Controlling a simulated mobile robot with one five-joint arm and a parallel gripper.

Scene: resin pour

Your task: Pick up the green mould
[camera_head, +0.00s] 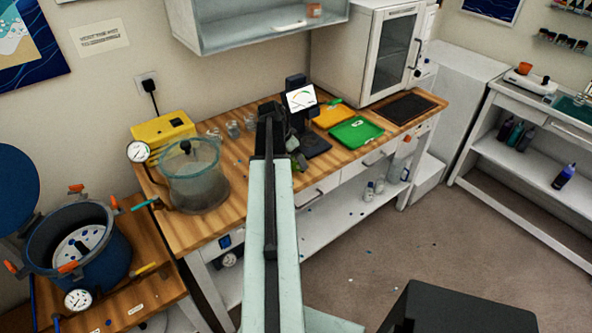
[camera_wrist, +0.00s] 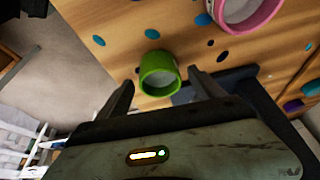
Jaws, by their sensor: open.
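The green mould (camera_wrist: 157,62) is a small round cup with a pale inside. In the wrist view it stands on the wooden bench top, in the gap between the fingertips. My gripper (camera_wrist: 161,82) is open, with one dark finger on each side of the mould. I cannot tell whether either finger touches it. In the head view my arm reaches over the bench and hides most of that spot; a small green patch beside the arm may be the mould.
A pink mould (camera_wrist: 247,14) stands close by in the wrist view. Coloured spots dot the wood. In the head view, a green tray (camera_head: 356,133), a digital display (camera_head: 300,98) and a glass vacuum chamber (camera_head: 197,182) share the bench.

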